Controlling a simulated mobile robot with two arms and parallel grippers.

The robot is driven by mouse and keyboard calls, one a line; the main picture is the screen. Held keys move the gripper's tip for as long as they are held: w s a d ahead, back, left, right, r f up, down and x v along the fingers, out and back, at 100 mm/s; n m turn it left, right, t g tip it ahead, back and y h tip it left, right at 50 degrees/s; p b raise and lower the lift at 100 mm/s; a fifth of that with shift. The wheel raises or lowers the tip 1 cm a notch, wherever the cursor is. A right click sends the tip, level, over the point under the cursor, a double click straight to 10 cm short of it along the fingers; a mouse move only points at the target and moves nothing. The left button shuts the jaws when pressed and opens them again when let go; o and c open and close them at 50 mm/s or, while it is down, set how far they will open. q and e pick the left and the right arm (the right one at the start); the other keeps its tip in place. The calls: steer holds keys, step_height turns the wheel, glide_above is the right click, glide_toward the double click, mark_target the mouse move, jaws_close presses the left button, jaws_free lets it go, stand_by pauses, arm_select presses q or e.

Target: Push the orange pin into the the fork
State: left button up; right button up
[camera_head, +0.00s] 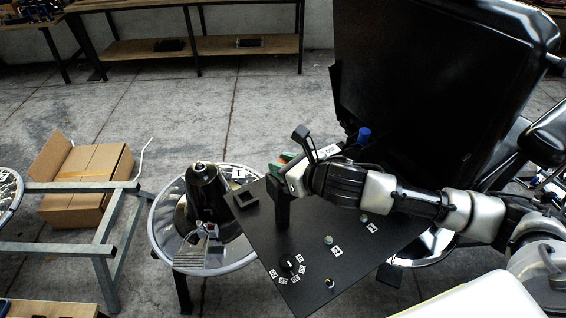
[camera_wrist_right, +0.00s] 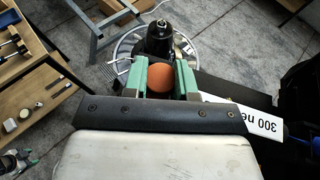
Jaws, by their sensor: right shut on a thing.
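My right gripper (camera_head: 282,166) reaches in from the right over the black panel. In the wrist view its green fingers (camera_wrist_right: 161,70) are shut on the orange pin (camera_wrist_right: 161,79), whose rounded orange end shows between them. A black upright post (camera_head: 283,208), possibly the fork, stands on the panel just below the fingers. The fingers hide its top, so I cannot tell whether the pin is in it.
The black panel (camera_head: 325,265) carries a dial (camera_head: 290,263), knobs and number labels. A black cone (camera_head: 206,195) stands on a round glass table (camera_head: 165,235) to the left. A large black chair back (camera_head: 415,85) rises behind my right arm. A cardboard box (camera_head: 85,180) is far left.

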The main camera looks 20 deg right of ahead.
steer(key=shift+f+b, duration=0.3)
steer(key=shift+f, duration=0.35)
steer(key=o, duration=1)
steer(key=shift+s+d+r, duration=0.15)
steer(key=shift+s+d, duration=0.05)
steer(key=shift+s, duration=0.2)
steer(key=b+v, duration=0.3)
steer(key=v, duration=0.7)
steer(key=shift+w+d, duration=0.1)
